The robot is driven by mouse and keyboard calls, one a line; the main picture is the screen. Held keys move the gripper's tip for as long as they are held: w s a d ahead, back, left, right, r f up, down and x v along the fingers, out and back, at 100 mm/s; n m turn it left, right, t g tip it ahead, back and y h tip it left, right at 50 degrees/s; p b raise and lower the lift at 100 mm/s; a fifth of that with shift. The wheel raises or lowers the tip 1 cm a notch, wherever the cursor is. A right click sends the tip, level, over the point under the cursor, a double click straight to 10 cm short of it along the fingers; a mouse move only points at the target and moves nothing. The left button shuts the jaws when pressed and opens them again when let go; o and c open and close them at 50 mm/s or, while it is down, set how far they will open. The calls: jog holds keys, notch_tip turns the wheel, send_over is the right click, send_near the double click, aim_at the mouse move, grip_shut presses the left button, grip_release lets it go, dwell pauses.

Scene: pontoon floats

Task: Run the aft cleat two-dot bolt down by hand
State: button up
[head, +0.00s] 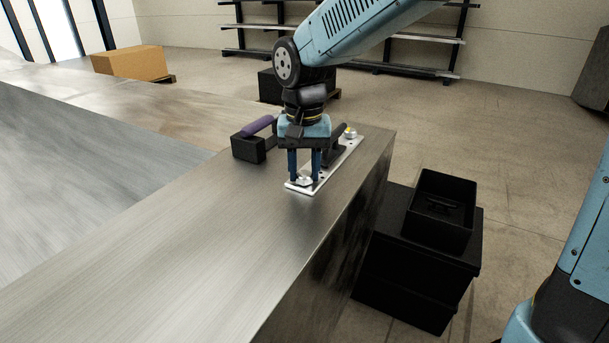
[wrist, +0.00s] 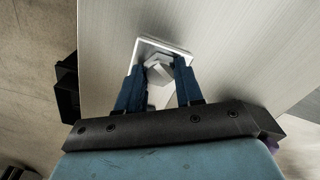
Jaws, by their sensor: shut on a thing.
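My gripper (head: 304,178) points down at the near end of a pale metal plate (head: 325,171) on the broad metal surface. Its two blue fingers are shut on a silver hex bolt head (head: 304,181). The wrist view shows the bolt head (wrist: 158,70) between the fingertips (wrist: 157,76), over the plate's end (wrist: 165,44). I cannot make out any dots on the bolt, nor how far it sits from the plate. A dark cleat (head: 338,145) stands on the plate behind my gripper, partly hidden. Another bolt with yellow on it (head: 350,133) is at the far end.
A black block (head: 248,148) with a purple-handled tool (head: 259,125) stands left of the plate. The metal surface (head: 220,235) is clear in front and drops off at its right edge. Beyond that edge, a black open bin (head: 441,201) rests on a dark box (head: 415,275).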

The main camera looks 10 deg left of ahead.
aim_at(304, 173)
jog(key=shift+m, duration=0.3)
jog(key=m, duration=0.3)
jog(key=shift+m, duration=0.4)
jog(key=m, duration=0.4)
jog(key=shift+m, duration=0.4)
jog(key=o, duration=0.9)
jog(key=shift+m, duration=0.3)
jog(key=shift+r, duration=3)
notch_tip(304, 173, up, 14)
jog(key=shift+f, duration=0.15)
